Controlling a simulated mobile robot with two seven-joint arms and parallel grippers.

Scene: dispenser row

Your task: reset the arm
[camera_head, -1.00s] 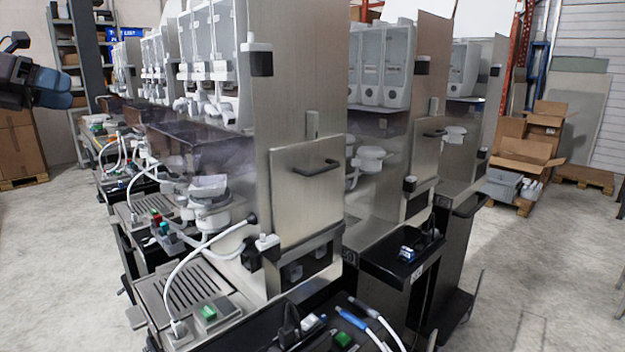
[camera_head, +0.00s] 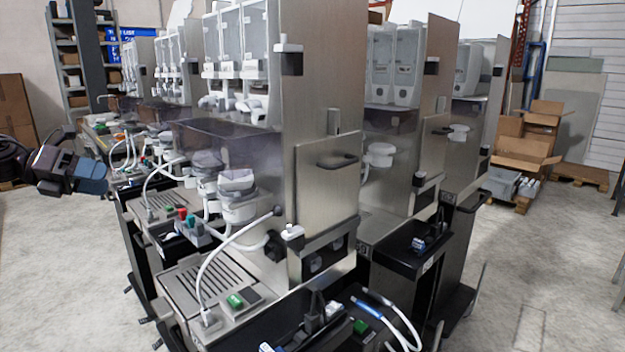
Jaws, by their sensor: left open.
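My left gripper (camera_head: 92,178) shows at the left of the head view, dark with a blue-grey end. It is open, and I see nothing between its fingers. It hangs over the open floor, to the left of the dispenser row, and appears apart from it. My left arm (camera_head: 12,160) comes in from the left edge and is mostly out of view. My right gripper and right arm are not in view.
Tall steel dispensers (camera_head: 310,110) with drip trays (camera_head: 200,290) and white hoses fill the middle. A black side tray (camera_head: 415,243) juts out at their right. Cardboard boxes (camera_head: 525,155) stand at the far right. Concrete floor (camera_head: 50,270) is clear at the left.

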